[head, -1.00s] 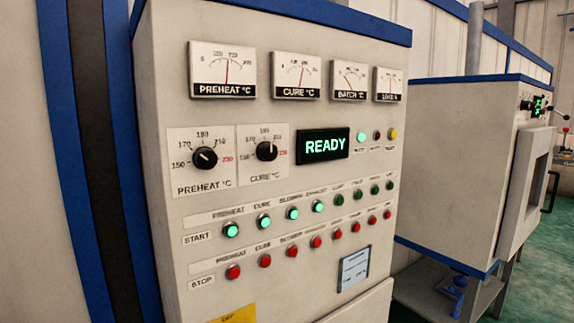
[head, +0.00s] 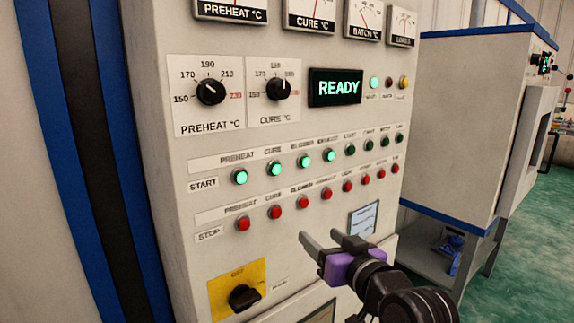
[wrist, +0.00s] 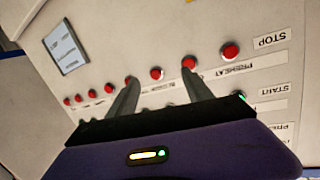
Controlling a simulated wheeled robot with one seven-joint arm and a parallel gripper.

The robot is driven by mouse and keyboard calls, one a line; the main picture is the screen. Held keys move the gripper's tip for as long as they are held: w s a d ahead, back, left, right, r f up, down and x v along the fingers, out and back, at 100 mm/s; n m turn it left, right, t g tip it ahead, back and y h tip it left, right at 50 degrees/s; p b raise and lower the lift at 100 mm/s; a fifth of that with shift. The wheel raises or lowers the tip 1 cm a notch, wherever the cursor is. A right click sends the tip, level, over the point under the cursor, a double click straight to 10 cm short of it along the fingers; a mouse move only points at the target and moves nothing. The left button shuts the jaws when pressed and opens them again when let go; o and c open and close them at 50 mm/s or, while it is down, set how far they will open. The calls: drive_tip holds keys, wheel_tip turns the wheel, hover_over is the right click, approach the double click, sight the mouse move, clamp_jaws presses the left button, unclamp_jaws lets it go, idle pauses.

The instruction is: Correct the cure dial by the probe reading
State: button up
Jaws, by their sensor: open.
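The cure dial (head: 278,89) is a black knob with a white pointer on a white scale plate, to the right of the similar preheat dial (head: 210,91). Its pointer is turned up and slightly right. The cure meter (head: 311,14) above is cut off at the top. The display (head: 335,87) reads READY in green. My gripper (head: 318,237), with a purple body, is open and empty in front of the lower panel, below the red stop buttons and well below the cure dial. In the wrist view its two fingers (wrist: 158,85) point toward the red button row, upside down there.
Green-lit start buttons (head: 275,169) and red stop buttons (head: 275,212) run in rows under the dials. A black rotary switch (head: 243,297) sits on a yellow plate at lower left. A grey oven-like cabinet (head: 470,120) stands at right over green floor.

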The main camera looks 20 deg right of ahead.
drive_tip(key=w+a+r+n+y+b, duration=0.1)
drive_tip(key=w+r, duration=0.1)
drive_tip(key=r, duration=0.6)
drive_tip(key=w+r+y+b, duration=0.1)
drive_tip(key=w+r, duration=0.1)
drive_tip(key=r, duration=0.5)
drive_tip(key=n+y+b, duration=0.2)
drive_tip(key=y, duration=0.1)
approach(283, 92)
drive_tip(key=w, duration=0.2)
drive_tip(key=shift+t, duration=0.4)
drive_tip(key=shift+a+f+p+x, duration=0.15)
drive_tip(key=shift+p+x, duration=0.2)
drive_tip(key=shift+x, duration=1.4)
drive_tip(key=shift+a+f+p+x, duration=0.15)
drive_tip(key=shift+p+x, duration=0.2)
drive_tip(key=shift+x, duration=1.4)
drive_tip(key=shift+s, duration=0.1)
clamp_jaws()
